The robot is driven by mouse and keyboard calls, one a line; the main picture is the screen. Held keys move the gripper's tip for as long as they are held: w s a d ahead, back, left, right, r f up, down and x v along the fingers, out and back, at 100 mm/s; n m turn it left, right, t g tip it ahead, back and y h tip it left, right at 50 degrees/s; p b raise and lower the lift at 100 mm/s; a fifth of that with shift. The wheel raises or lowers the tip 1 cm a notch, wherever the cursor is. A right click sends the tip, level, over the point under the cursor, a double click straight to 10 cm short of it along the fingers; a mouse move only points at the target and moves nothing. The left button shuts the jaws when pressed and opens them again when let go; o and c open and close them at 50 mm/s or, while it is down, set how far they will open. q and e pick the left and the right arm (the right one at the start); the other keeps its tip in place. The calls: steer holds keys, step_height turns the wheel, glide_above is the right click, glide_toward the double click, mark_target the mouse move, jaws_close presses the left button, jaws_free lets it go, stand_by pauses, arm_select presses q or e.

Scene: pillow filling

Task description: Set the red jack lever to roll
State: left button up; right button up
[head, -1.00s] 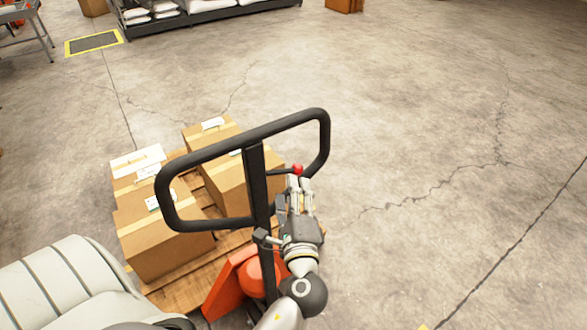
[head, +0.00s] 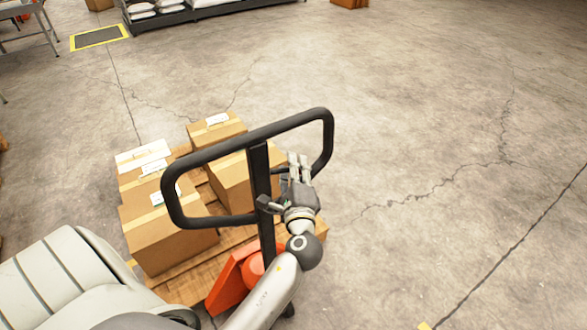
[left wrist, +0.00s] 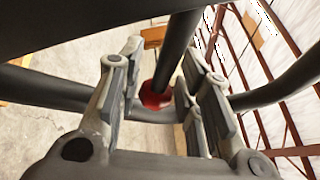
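The pallet jack's black loop handle (head: 182,222) stands upright in the middle of the head view. My left gripper (head: 297,163) is just right of its post, inside the loop's lower right side. In the left wrist view the gripper's fingers (left wrist: 163,62) are apart. The red jack lever (left wrist: 155,97) shows as a red end between and beyond them, beside the dark post (left wrist: 181,48). I cannot tell whether a finger touches it. In the head view the lever is hidden around my gripper. My right gripper is out of view.
The orange jack body (head: 229,284) is below the handle. Several cardboard boxes (head: 160,238) sit on a wooden pallet (head: 188,283) at the left. A shelf with white sacks (head: 172,13) stands at the back. The concrete floor on the right is clear.

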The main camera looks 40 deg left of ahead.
arm_select(q)
jaws_close()
steer(key=shift+b, duration=0.4)
steer(key=n+b, duration=0.1)
steer(key=b, duration=0.1)
steer(key=r+n+b, duration=0.1)
steer(key=b, duration=0.2)
steer(key=r+n+t+y+b, duration=0.1)
steer(key=b, duration=0.1)
steer(key=shift+w+d, duration=0.1)
steer(key=shift+w, duration=0.15)
steer(key=shift+r+n+y+b, duration=0.3)
steer(key=shift+r+n+b, duration=0.2)
steer(key=shift+n+b, duration=0.2)
